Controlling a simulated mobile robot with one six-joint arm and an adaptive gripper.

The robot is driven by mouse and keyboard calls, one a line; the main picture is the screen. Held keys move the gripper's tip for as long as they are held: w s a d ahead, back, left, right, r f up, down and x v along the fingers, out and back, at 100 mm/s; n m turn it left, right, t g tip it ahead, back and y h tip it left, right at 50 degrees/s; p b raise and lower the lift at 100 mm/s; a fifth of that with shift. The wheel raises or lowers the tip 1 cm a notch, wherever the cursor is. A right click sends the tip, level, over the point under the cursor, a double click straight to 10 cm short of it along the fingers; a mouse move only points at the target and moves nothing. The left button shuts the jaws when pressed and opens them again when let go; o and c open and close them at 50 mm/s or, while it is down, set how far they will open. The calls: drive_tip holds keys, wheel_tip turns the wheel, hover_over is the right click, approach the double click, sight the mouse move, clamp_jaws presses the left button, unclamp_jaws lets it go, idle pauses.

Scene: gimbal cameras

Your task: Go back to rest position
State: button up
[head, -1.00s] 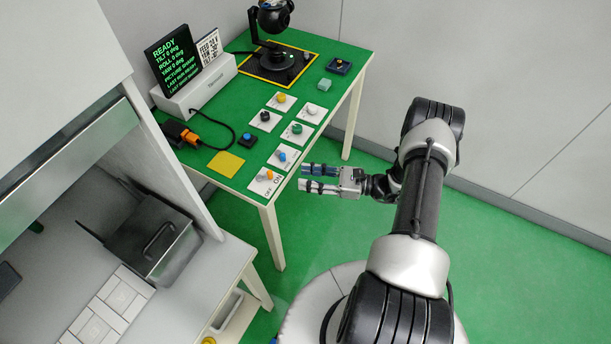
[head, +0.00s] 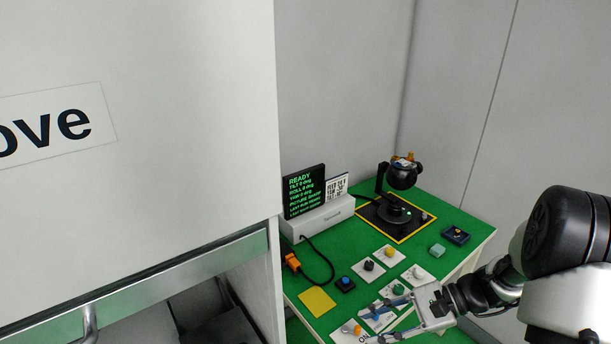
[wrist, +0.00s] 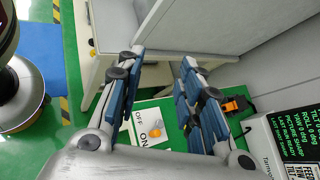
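My gripper (head: 368,325) is open and empty at the lower right of the head view, over the front edge of the green table (head: 345,260). In the wrist view its two blue-padded fingers (wrist: 160,62) stand well apart. Between them shows a white OFF/ON plate with an orange knob (wrist: 155,129), apart from the fingers. In the head view the fingers partly cover the front plates.
A black gimbal camera (head: 403,175) stands on a yellow-edged base. A screen (head: 305,190) reads READY, with tilt and roll at 0 deg. Several knob plates, a blue button (head: 345,283) and a yellow square (head: 317,301) lie on the table. A white cabinet (head: 140,130) fills the left.

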drive_tip(key=s+a+r+n+t+h, duration=0.1)
drive_tip(key=s+r+n+t+h, duration=0.3)
drive_tip(key=s+r+n+h, duration=0.8)
drive_tip(key=s+r+n, duration=0.1)
drive_tip(key=s+r, duration=0.2)
drive_tip(key=s, duration=0.3)
drive_tip(key=shift+s+a+r+n+t, duration=0.15)
drive_tip(key=shift+s+r+n+t, duration=0.15)
drive_tip(key=shift+r, duration=0.05)
